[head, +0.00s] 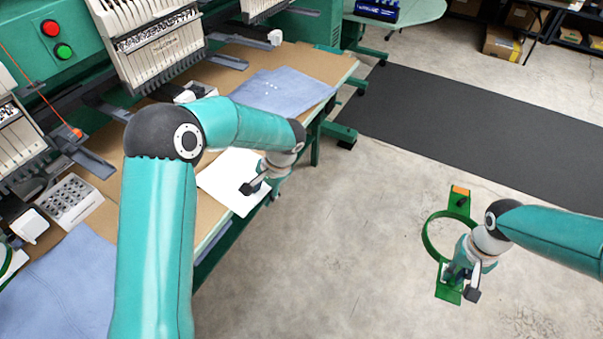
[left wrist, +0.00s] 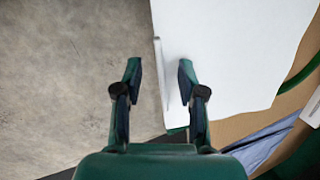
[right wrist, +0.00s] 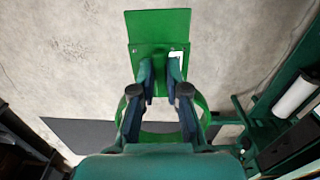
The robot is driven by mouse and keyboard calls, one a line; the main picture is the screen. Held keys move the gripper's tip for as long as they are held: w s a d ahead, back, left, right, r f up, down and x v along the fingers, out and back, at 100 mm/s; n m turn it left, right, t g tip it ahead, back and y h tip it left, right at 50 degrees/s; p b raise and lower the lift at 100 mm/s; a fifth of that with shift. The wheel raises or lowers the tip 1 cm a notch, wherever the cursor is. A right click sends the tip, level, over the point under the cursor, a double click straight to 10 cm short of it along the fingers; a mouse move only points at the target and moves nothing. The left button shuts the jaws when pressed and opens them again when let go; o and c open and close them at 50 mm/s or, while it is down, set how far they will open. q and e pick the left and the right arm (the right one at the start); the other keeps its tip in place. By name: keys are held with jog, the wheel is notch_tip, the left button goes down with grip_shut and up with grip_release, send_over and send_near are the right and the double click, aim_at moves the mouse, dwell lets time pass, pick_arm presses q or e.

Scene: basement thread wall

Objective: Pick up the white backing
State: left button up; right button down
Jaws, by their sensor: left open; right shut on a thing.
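The white backing (head: 229,185) is a white sheet lying on the brown table top, its edge at the table's front edge. My left gripper (head: 258,182) is at that front edge in the head view. In the left wrist view my open left fingers (left wrist: 160,80) straddle the edge of the backing (left wrist: 235,50); I cannot tell whether they touch it. My right gripper (head: 464,280) is shut on a green hoop (head: 427,238), held out over the floor. The hoop's flat green plate (right wrist: 160,27) shows between and beyond the fingers in the right wrist view.
Blue cloth pieces (head: 283,90) lie on the table behind and nearer the front left (head: 60,285). Embroidery machine heads (head: 150,40) stand along the table. A bobbin tray (head: 70,201) sits at left. The floor right of the table is clear, with a dark mat (head: 470,115).

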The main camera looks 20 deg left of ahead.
pick_arm(q)
jog(key=shift+f+b, duration=0.25)
jog(key=shift+b, duration=0.15)
dwell(0.5)
grip_shut()
